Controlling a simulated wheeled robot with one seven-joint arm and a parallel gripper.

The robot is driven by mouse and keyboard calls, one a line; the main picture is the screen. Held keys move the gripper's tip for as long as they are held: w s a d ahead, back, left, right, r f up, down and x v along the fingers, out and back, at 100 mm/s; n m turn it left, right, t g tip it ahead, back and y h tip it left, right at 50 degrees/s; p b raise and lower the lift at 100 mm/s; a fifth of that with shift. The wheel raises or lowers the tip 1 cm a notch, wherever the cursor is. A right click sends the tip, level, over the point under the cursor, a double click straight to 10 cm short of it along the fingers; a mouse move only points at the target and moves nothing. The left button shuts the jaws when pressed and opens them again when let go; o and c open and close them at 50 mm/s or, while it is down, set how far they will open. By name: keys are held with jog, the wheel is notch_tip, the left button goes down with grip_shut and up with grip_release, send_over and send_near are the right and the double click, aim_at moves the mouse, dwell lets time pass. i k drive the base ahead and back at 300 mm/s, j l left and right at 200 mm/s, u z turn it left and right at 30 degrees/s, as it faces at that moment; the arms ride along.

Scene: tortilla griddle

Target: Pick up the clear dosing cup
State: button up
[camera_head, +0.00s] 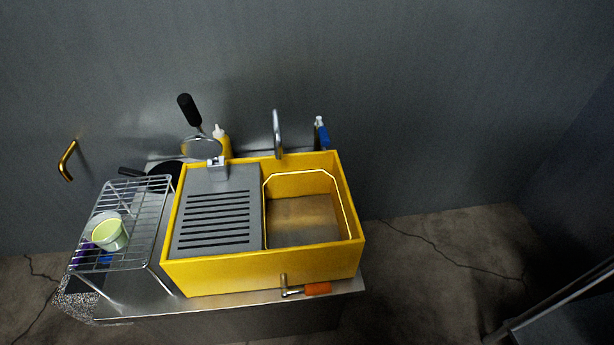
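A small translucent cup (110,234) with a pale green look stands on the wire rack (154,208) at the left of the counter. It is the only cup-like thing I can make out, and it looks like the clear dosing cup. A whitish round shape shows just behind it, too small to tell apart clearly. My gripper is not in view.
A yellow sink unit (262,273) with a grey slotted drainboard (220,182) stands right of the rack. Behind it are a black-handled tool (189,110), a yellow bottle (222,143), a faucet (277,133) and a blue bottle (322,135). An orange-handled tool (317,289) lies at the front edge.

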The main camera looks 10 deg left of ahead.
aim_at(106, 230)
jog(key=u, duration=1.45)
